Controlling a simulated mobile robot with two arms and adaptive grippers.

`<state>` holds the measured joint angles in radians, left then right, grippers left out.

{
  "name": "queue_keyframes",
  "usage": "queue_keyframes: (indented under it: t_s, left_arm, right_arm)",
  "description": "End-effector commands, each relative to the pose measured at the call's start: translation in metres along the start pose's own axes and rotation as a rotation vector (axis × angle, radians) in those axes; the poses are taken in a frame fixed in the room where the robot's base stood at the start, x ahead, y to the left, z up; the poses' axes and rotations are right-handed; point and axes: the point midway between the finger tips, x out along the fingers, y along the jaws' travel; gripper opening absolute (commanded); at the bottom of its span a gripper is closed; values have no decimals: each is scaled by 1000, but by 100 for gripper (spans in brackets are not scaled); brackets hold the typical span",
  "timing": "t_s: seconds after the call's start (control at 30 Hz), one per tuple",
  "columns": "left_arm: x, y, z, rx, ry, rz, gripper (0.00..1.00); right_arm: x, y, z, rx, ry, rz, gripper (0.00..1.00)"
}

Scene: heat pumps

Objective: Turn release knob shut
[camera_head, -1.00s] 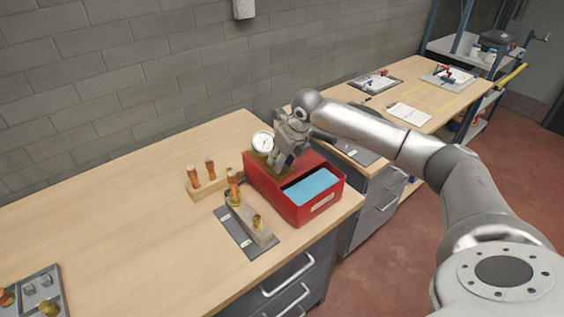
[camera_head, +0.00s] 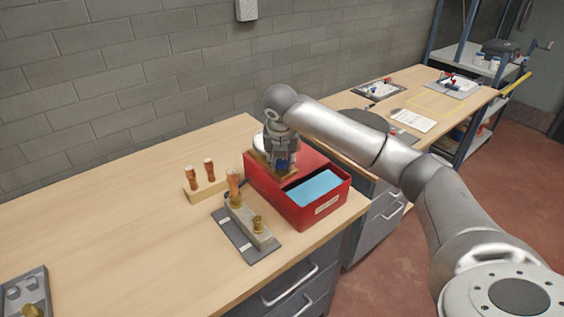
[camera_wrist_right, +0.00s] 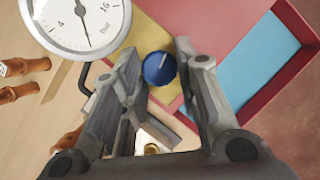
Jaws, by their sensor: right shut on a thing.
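The release knob (camera_wrist_right: 159,68) is small, round and blue with a light line across its top. It sits on a brass-coloured block (camera_wrist_right: 133,48); a bit of the knob also shows under the gripper in the head view (camera_head: 282,165). My right gripper (camera_head: 280,160) points down over the block and is shut on the knob, with one finger on each side in the wrist view (camera_wrist_right: 158,78). A round white pressure gauge (camera_wrist_right: 82,20) in bar is beside the knob; the gripper partly hides it in the head view. My left gripper is not in view.
The block is on a red box (camera_head: 308,212) with an open compartment of light blue (camera_head: 318,188). A wooden stand (camera_head: 208,187) with copper fittings and a grey plate (camera_head: 228,230) with a fixture are left of it. The bench's left side is mostly clear.

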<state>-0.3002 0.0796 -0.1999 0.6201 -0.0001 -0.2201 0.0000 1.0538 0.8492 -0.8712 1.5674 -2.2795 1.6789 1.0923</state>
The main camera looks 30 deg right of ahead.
Motion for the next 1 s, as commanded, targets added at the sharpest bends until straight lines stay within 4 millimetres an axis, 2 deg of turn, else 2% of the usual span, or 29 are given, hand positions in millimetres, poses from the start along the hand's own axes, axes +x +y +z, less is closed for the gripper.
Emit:
queue_keyframes:
  t_s: [0.6, 0.63, 0.77, 0.8, 1.0]
  left_arm:
    - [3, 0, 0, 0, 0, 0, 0]
    - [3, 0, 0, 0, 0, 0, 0]
    - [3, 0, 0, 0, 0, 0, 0]
    - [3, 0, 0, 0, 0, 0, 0]
    - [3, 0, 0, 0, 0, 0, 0]
  right_arm:
    - [-1, 0, 1, 40, -2, -15, 5]
    - [-1, 0, 1, 39, -2, -14, 32]
    - [-1, 0, 1, 39, -2, -15, 48]
    - [-1, 0, 1, 39, -1, -15, 51]
    - [-1, 1, 1, 38, -2, -14, 51]
